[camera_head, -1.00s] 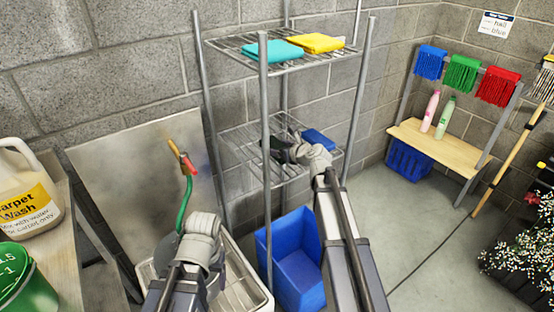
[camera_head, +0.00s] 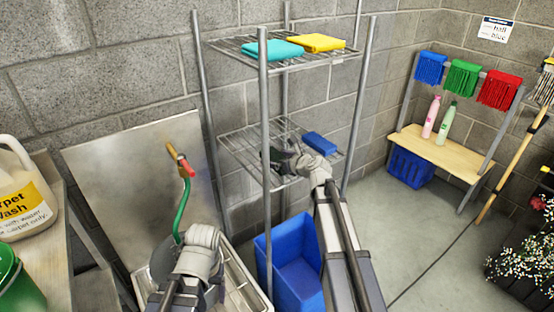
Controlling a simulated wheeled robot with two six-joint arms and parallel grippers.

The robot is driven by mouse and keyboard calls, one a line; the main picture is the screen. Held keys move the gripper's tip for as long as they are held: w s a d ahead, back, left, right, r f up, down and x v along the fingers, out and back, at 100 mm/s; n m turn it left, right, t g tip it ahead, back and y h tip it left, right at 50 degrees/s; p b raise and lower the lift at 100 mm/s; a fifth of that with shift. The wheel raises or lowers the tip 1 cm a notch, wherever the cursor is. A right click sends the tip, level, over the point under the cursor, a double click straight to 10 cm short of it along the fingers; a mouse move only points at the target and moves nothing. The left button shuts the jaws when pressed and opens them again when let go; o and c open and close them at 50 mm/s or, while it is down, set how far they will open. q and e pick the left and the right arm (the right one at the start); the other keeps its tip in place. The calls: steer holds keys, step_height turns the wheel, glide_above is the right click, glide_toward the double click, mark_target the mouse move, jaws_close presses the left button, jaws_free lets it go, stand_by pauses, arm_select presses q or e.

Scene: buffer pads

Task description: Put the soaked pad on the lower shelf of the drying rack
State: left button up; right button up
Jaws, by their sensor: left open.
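The drying rack (camera_head: 268,192) stands against the wall, with an upper and a lower wire shelf. A blue pad (camera_head: 319,143) lies flat on the right part of the lower shelf (camera_head: 240,142). No sign of wetness can be made out. My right gripper (camera_head: 273,160) is at the lower shelf, left of the blue pad and apart from it; its fingers are too small and dark to read, and I see no pad in them. My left gripper (camera_head: 163,262) is open and low over the grey sink or tray (camera_head: 236,272), partly hidden by its own wrist.
A teal pad (camera_head: 272,50) and a yellow pad (camera_head: 317,42) lie on the upper shelf. A blue bin (camera_head: 292,262) stands under the rack. A green hose (camera_head: 184,208) rises beside my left gripper. A jug (camera_head: 22,195) and green bucket (camera_head: 18,282) are at left.

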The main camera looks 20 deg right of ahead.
steer(key=shift+r, duration=0.2)
steer(key=p+v, duration=0.4)
steer(key=v, duration=0.7)
steer(key=shift+r+p, duration=0.1)
steer(key=shift+p, duration=0.2)
steer(key=shift+s+d+r, duration=0.1)
steer(key=shift+s+d, duration=0.1)
steer(key=shift+s, duration=0.2)
